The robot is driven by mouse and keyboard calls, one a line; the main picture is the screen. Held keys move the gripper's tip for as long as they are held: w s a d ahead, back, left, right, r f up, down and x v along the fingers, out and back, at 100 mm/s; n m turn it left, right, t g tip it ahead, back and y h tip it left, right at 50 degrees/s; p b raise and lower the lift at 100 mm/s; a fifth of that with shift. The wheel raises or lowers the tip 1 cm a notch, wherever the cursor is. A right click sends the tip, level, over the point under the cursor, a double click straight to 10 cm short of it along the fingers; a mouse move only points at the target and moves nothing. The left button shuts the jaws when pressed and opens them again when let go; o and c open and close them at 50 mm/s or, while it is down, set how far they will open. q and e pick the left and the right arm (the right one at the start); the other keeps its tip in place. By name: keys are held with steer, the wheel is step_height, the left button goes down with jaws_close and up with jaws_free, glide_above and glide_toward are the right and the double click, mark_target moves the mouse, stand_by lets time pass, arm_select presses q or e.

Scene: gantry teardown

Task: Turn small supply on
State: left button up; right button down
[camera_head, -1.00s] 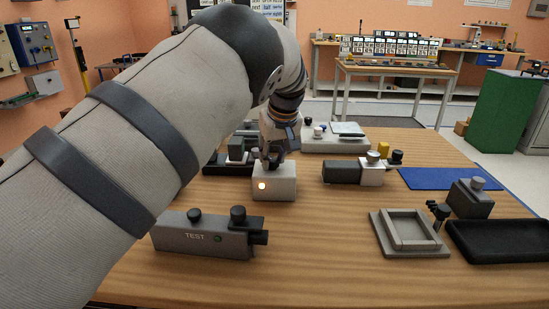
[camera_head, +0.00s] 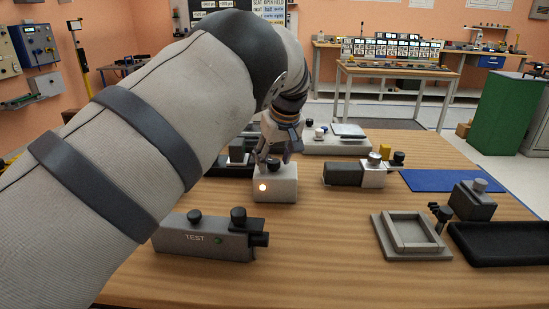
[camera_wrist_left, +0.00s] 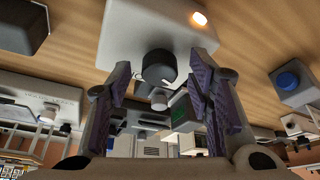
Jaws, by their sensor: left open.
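The small supply is most likely the white box (camera_head: 284,187) on the table, with a lit orange lamp (camera_head: 263,187) on its front face and a black knob on top. In the left wrist view, the white box (camera_wrist_left: 140,30), its glowing lamp (camera_wrist_left: 199,18) and the black knob (camera_wrist_left: 158,68) with a white mark show clearly. My left gripper (camera_head: 273,156) is just above the box. Its fingers (camera_wrist_left: 158,90) are apart, one on each side of the knob, with gaps visible. My right gripper is not in view.
A grey TEST box (camera_head: 205,238) stands at the front left. A dark and white block (camera_head: 356,174) is to the right, near a blue mat (camera_head: 455,181). A grey square frame (camera_head: 410,234) and a black tray (camera_head: 502,243) lie at the right. Bare table is in front of the white box.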

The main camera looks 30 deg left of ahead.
arm_select(q)
steer(key=v, duration=1.2)
steer(key=shift+d+f, duration=0.1)
